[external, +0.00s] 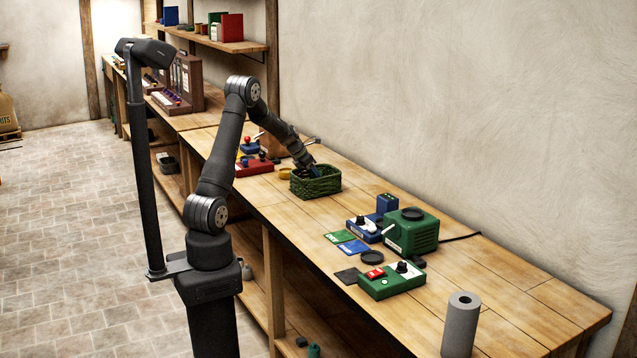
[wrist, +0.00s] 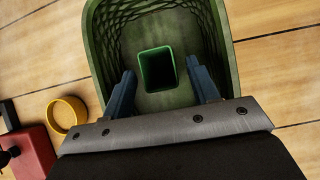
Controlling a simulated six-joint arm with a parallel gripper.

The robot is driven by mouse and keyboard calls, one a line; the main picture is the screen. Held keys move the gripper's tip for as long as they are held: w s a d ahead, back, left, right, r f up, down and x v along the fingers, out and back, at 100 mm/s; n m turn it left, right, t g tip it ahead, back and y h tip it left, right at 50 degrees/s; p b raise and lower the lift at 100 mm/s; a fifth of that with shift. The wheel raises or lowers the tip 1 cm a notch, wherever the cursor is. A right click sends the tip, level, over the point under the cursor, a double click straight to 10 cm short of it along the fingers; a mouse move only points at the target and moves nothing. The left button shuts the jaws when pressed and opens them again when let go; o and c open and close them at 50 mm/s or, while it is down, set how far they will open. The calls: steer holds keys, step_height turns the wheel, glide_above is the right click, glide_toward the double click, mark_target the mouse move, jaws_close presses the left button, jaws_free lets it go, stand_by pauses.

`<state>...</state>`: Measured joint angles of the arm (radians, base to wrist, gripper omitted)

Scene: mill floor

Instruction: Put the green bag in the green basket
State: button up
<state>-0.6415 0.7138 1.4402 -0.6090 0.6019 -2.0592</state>
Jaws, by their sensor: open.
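The green basket (external: 318,190) stands on the long wooden workbench. It also fills the upper middle of the wrist view (wrist: 215,25). The green bag (wrist: 141,68), a small open-topped green piece with a dark inside, sits inside the basket on its floor. My gripper (wrist: 161,70) is open, with its two blue-grey fingers reaching down into the basket, one on each side of the bag. Bare basket floor shows between each finger and the bag. In the external view my gripper (external: 309,168) is at the basket's opening, and the bag is hidden.
A yellow ring (wrist: 67,112) and a red control box (wrist: 32,152) lie left of the basket. Farther right along the bench are a green machine (external: 411,233), a green switch box (external: 392,282) and a grey cylinder (external: 460,325).

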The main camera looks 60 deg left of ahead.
steer(key=v, duration=0.9)
steer(key=shift+r, duration=0.35)
steer(key=shift+s, duration=0.15)
steer(key=x, duration=1.2)
steer(key=shift+f, duration=0.2)
steer(key=shift+r, duration=1.3)
